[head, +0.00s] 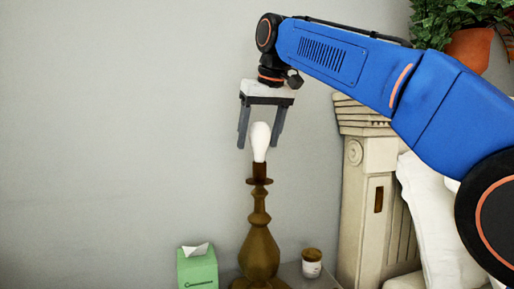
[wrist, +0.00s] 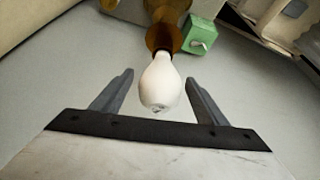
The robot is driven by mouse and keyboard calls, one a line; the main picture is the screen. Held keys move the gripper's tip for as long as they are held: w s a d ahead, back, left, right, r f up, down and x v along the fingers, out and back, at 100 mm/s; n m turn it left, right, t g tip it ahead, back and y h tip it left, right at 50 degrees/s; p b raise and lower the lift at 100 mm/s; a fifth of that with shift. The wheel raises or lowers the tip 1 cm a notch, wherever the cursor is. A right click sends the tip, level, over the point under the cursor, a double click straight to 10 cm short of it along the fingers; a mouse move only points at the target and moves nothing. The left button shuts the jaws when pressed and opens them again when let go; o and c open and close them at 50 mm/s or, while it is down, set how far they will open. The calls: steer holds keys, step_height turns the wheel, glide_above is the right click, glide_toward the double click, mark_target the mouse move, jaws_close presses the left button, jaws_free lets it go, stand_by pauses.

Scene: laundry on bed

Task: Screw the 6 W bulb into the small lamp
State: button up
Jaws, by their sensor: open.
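A white bulb (head: 260,141) stands upright in the socket at the top of the small brown lamp (head: 260,250). The bulb also shows in the wrist view (wrist: 159,82), with the lamp (wrist: 165,28) beyond it. How far it is screwed in and its wattage marking cannot be read. My gripper (head: 260,146) is open and points down above the lamp. Its fingers hang on either side of the bulb's upper part, apart from it in the wrist view. The lamp has no shade, and its foot is cut off by the lower edge of the head view.
A green tissue box (head: 198,268) stands left of the lamp, and a small lidded jar (head: 312,263) stands right of it. A carved cream post (head: 375,200), white pillows (head: 430,225) and a potted plant (head: 468,48) are at the right. The wall side at left is clear.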

mark_target(261, 147)
steer(key=shift+x, duration=1.6)
steer(key=shift+c, duration=0.3)
steer(key=c, duration=1.1)
steer(key=shift+d+m+t+h, duration=0.15)
steer(key=shift+m+h, duration=0.2)
steer(key=shift+m, duration=0.5)
steer(key=shift+d+m+t+h, duration=0.15)
steer(key=shift+m+h, duration=0.2)
steer(key=shift+m, duration=0.5)
steer(key=shift+d+m+h, duration=0.2)
steer(key=shift+m+h, duration=0.5)
steer(key=shift+m, duration=1)
